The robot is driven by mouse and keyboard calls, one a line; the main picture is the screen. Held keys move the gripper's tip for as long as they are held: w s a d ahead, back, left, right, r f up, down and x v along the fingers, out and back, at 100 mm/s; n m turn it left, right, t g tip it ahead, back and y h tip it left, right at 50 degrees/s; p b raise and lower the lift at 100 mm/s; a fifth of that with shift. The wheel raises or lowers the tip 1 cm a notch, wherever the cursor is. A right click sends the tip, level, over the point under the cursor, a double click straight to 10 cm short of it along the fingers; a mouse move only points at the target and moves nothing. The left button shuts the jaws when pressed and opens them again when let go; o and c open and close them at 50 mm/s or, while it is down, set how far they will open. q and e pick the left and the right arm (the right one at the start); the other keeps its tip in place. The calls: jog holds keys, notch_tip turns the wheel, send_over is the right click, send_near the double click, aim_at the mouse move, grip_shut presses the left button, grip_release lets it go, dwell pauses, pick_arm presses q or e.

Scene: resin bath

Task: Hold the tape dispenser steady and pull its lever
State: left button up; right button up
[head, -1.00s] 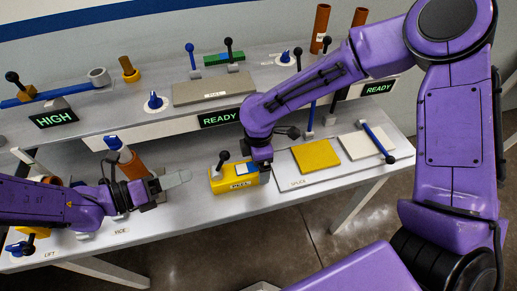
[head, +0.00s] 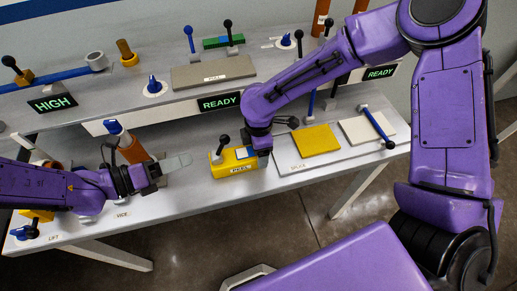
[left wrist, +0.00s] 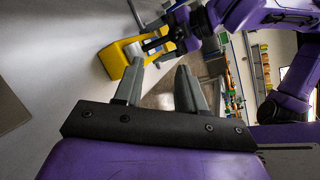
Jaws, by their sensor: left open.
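The tape dispenser is a yellow block (head: 221,171) labelled PEEL, upright on the lower bench in the head view. Its lever, with a black knob (head: 222,142), rises from the left part of its top. It also shows as a yellow shape in the left wrist view (left wrist: 113,62). My left gripper (head: 182,162) is open and empty, a short gap to the left of the dispenser; its two fingers (left wrist: 158,78) point towards it. My right gripper (head: 262,149) is down at the dispenser's right end; its fingertips are mostly hidden, so its grip is unclear.
A splice board with a yellow pad (head: 316,140) and a white pad (head: 362,129) lies right of the dispenser. A brown cylinder (head: 131,151) stands behind my left gripper. A raised shelf with a grey plate (head: 190,77) runs behind. The bench's front edge is close.

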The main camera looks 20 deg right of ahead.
pick_arm(q)
jog(key=shift+s+d, duration=0.1)
jog(key=shift+s, duration=0.15)
jog(key=c, duration=0.5)
jog(key=s+n+h, duration=0.1)
jog(key=n, duration=0.1)
jog(key=s+d+n+t+h, duration=0.1)
jog(key=s+n+h, duration=0.1)
jog(key=n, duration=0.1)
jog(key=shift+s+d+r+n, duration=0.1)
jog(key=shift+d+r+n, duration=0.1)
jog(key=shift+n, duration=0.1)
grip_shut()
jog(key=s+d+f+n+t+y, duration=0.2)
jog(key=d+t+y, duration=0.2)
jog(key=t+y, duration=0.2)
jog(key=s+d+f+n+t+y, duration=0.2)
jog(key=d+f+n+t+y, duration=0.1)
jog(key=d+t+y, duration=0.2)
jog(key=s+d+f+n+t+y, duration=0.2)
jog(key=d+f+n+t+y, duration=0.1)
jog(key=t+y, duration=0.4)
jog(key=shift+s+d+y, duration=0.25)
jog(key=shift+d+y, duration=0.45)
jog(key=shift+y, duration=0.4)
